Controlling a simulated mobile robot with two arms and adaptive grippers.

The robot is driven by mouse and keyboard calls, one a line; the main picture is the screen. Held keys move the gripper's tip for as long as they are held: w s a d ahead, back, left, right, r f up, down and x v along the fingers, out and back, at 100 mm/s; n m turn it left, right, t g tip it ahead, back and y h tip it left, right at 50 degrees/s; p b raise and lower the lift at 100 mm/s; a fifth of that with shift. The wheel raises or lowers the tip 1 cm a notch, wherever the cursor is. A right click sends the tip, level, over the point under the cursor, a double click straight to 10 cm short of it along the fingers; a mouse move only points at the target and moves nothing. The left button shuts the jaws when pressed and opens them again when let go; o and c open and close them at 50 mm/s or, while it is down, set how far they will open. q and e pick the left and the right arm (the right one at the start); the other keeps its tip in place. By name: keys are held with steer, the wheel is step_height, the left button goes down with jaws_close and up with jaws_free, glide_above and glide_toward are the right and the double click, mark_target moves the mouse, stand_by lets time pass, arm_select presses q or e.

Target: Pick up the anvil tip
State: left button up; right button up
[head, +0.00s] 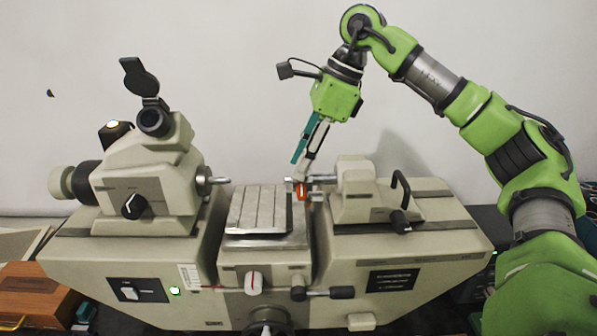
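My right gripper (304,176) comes down from the upper right over the measuring machine. Its fingertips are at the left end of the right-hand spindle (322,187). A small orange-red part (301,190) with bright metal around it is right at the fingertips. The anvil tip is too small for me to tell apart from the spindle end and this part. I cannot tell whether the fingers are closed on anything. The left-hand spindle tip (218,181) sticks out to the right from the left head, apart from the gripper. My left gripper is not in view.
The grooved metal table (258,209) of the machine lies bare between the two heads. The left head (150,190) carries an eyepiece. The right block (360,195) has a black lever (400,195) beside it. A wooden box (38,290) stands at the lower left.

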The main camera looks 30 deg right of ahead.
jaws_close()
steer(key=shift+r, duration=0.15)
